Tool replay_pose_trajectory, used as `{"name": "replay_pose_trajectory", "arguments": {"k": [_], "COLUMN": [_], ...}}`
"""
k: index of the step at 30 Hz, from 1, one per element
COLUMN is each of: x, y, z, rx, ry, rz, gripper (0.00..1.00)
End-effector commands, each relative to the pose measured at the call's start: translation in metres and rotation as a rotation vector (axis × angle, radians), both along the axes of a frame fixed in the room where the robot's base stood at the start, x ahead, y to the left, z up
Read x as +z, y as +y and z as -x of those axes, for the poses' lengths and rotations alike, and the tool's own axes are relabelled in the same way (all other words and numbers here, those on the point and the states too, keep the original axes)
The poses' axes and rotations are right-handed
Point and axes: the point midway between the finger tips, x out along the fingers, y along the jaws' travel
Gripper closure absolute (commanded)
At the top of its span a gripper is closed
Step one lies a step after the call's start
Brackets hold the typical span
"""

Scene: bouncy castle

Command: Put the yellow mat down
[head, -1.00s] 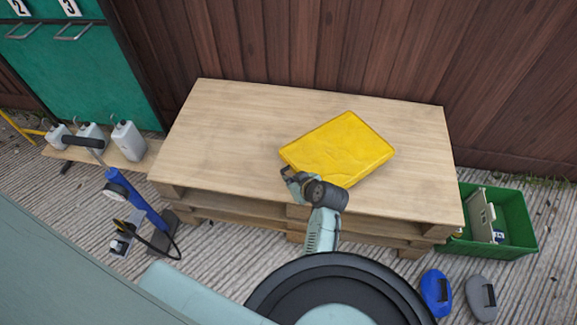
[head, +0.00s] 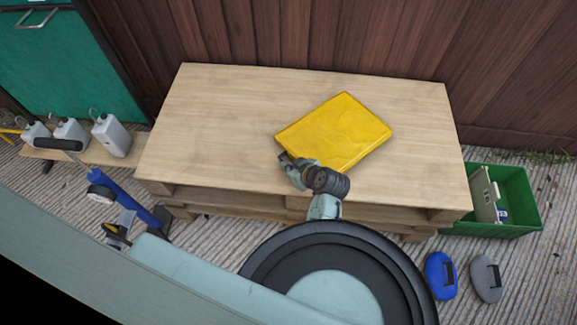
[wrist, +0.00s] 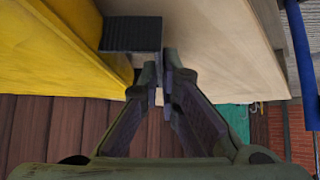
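The yellow mat (head: 335,130) is a thick, slightly creased slab above the right half of the wooden pallet table (head: 215,120). Whether it rests flat on the boards or is held just above them I cannot tell. My gripper (head: 286,158) is at the mat's front-left edge. In the wrist view the mat (wrist: 50,45) fills the upper left, with a dark ribbed block (wrist: 130,35), seemingly its handle, against its edge. My gripper's fingers (wrist: 160,75) are nearly together at that block's end and seem to pinch it; the contact is partly hidden.
The table's left half is bare. A green crate (head: 522,205) with items stands at its right, near a blue pad (head: 440,276) and a grey pad (head: 486,279). White canisters (head: 111,135) stand at the left. A wooden fence (head: 300,35) closes the back.

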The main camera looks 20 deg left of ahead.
Motion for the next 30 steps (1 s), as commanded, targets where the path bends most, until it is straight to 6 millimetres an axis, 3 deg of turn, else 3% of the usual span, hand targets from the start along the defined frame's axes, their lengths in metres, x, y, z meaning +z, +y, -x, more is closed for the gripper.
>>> {"name": "replay_pose_trajectory", "arguments": {"k": [4, 14, 25, 30], "x": [0.000, 0.000, 0.003, 0.021], "y": [0.000, 0.000, -0.003, -0.018], "z": [0.000, 0.000, 0.001, 0.011], "rx": [0.000, -0.001, -0.001, -0.003], "ry": [-0.002, 0.001, 0.001, -0.001], "rz": [0.000, 0.000, 0.000, -0.001], "gripper": [1.00, 0.75, 0.75, 0.75]}}
